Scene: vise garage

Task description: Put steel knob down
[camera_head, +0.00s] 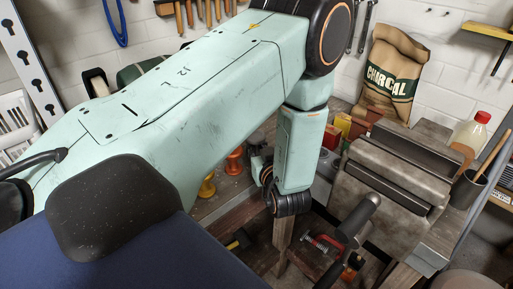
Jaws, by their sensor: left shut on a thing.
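My left arm comes in from the left, bends at the top and hangs down over the workbench (225,198). My left gripper (258,160) is small, dark and partly hidden behind my forearm and wrist. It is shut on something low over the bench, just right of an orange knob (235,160). I cannot clearly make out the steel knob among the dark parts there. A yellow knob (207,186) stands on the bench further left. My right gripper is not in view.
A large steel vise (385,180) stands to the right, its handle (358,222) sticking out toward me. A charcoal bag (392,75), a red-capped bottle (472,130) and a dark cup (468,189) stand around it. A red clamp (322,244) lies on a lower shelf.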

